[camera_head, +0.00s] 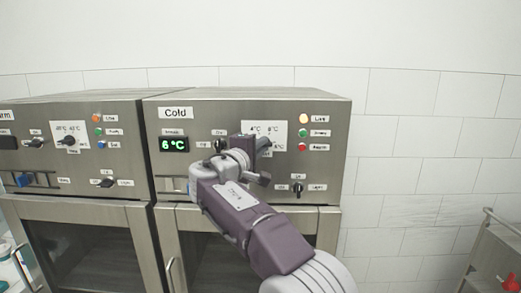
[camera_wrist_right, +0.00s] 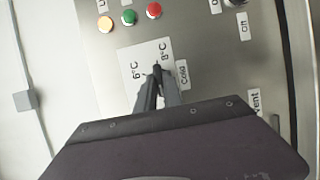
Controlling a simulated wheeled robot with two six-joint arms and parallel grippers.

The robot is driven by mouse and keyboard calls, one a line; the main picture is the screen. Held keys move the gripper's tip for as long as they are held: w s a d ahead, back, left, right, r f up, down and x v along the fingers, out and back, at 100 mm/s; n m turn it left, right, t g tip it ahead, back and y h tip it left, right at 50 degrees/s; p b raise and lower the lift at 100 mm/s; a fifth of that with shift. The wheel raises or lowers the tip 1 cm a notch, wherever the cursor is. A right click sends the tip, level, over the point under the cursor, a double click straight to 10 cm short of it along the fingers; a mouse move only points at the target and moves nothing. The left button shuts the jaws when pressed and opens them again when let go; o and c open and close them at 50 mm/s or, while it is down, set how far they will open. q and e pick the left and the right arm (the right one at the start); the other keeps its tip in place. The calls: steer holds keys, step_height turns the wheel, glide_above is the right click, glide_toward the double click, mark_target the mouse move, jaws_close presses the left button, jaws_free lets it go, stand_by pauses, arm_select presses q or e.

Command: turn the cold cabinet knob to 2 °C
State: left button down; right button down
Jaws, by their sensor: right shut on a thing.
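The cold cabinet (camera_head: 330,115) has a steel front panel with a "Cold" label, and its green display (camera_head: 174,144) reads 6 °C. The white temperature plate (camera_head: 278,130) is partly hidden behind my right gripper (camera_head: 263,144). In the wrist view the plate (camera_wrist_right: 129,62) carries printed temperatures, one of them near the fingertips. My right gripper (camera_wrist_right: 157,84) is shut on the dark temperature knob (camera_wrist_right: 157,72), of which only a small part shows between the fingers. My left gripper is not in view.
Amber (camera_head: 304,118), green (camera_head: 303,133) and red (camera_head: 302,147) lamps sit right of the plate. A switch (camera_head: 297,189) is below. The warm cabinet (camera_head: 75,110) stands at left. A metal rack (camera_head: 495,255) is at lower right. The tiled wall is clear.

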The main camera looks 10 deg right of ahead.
steer(key=shift+f, duration=0.25)
steer(key=c, duration=1.6)
jaws_free()
steer(key=shift+o, duration=0.6)
steer(key=shift+d+r, duration=0.15)
steer(key=b+v, duration=0.3)
steer(key=v, duration=0.6)
steer(key=shift+w, duration=0.1)
